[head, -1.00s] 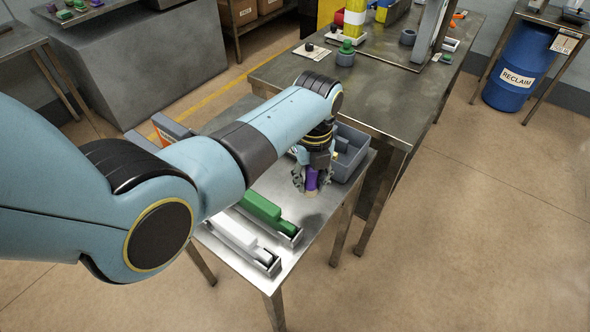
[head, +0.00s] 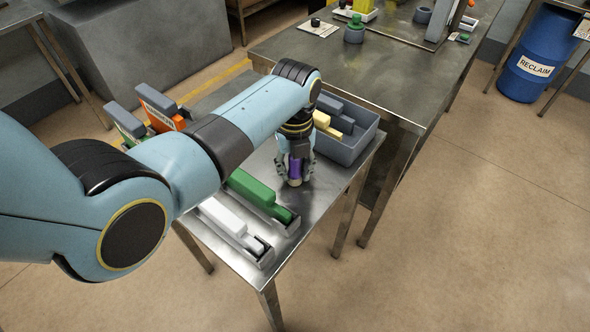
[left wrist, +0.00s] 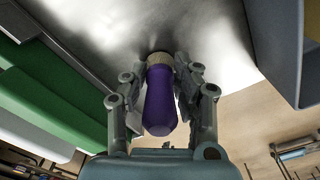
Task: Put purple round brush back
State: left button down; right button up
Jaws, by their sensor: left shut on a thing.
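The purple round brush (head: 295,167) has a purple handle and a tan bristle end that points down at the metal table. In the left wrist view the brush (left wrist: 160,95) lies between both fingers. My left gripper (head: 296,172) is shut on its handle, and it also shows in the left wrist view (left wrist: 161,100). The bristle end is at or just above the table top; I cannot tell whether it touches. My right gripper is not in view.
A green-topped holder (head: 255,190) and a white-topped holder (head: 228,222) lie on the small metal table (head: 318,190), left of the brush. A grey bin (head: 352,146) with a yellow brush (head: 322,121) stands behind it.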

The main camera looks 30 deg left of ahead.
pick_arm(q)
jog(key=c, duration=1.5)
grip_release()
jog(key=shift+o, duration=2.5)
notch_tip(320, 180, up, 12)
jog(key=shift+w+r+p, duration=0.1)
jog(key=shift+p, duration=0.25)
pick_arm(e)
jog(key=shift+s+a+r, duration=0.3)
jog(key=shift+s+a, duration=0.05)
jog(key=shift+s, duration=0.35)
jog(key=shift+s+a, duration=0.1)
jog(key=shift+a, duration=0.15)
